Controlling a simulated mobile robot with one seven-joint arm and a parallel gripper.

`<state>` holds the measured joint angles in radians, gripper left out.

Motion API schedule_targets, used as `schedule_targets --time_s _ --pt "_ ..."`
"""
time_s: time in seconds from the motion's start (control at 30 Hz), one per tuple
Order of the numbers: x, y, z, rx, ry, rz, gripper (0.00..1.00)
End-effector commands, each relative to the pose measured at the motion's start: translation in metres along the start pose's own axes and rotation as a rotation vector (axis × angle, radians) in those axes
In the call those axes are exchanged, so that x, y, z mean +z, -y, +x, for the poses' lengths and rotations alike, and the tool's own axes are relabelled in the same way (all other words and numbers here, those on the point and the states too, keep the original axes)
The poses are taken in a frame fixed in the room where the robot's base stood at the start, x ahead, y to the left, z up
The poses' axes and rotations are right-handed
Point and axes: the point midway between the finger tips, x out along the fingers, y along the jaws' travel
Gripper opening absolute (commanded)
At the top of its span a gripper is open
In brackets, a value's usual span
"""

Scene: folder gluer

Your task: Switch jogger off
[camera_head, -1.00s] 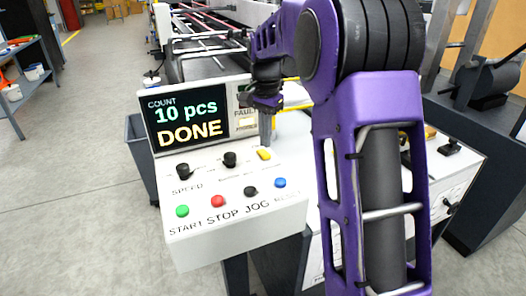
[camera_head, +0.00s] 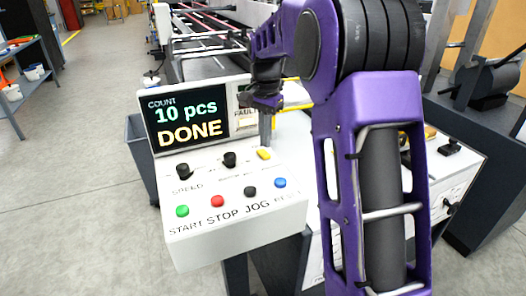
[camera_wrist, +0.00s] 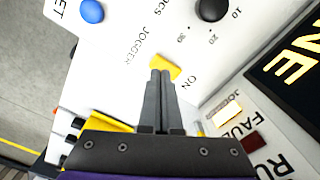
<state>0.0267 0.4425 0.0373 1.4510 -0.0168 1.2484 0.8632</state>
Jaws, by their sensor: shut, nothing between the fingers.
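The jogger switch is a small yellow lever (camera_head: 264,153) on the white control panel (camera_head: 240,215), with the word JOGGER beside it in the wrist view. In the wrist view its yellow body (camera_wrist: 166,67) shows just beyond my fingertips. My gripper (camera_wrist: 161,74) is shut, with nothing between the fingers. Its tips are at the lever and seem to touch it, partly covering it. In the head view my gripper (camera_head: 266,143) points down just behind the yellow lever.
The display (camera_head: 187,117) reads 10 pcs DONE. Two black knobs (camera_head: 229,160) and green, red, black and blue buttons (camera_head: 280,183) are close by on the panel. In the wrist view a lit lamp (camera_wrist: 227,111) by FAULT is near the fingers.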

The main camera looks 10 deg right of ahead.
Motion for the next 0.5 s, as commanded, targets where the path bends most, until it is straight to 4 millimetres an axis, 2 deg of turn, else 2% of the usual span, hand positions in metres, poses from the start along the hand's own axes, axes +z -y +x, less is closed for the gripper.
schedule_targets --time_s 0.5 --pt "0.0001 0.0000 0.0040 0.000 0.000 0.000 0.00"
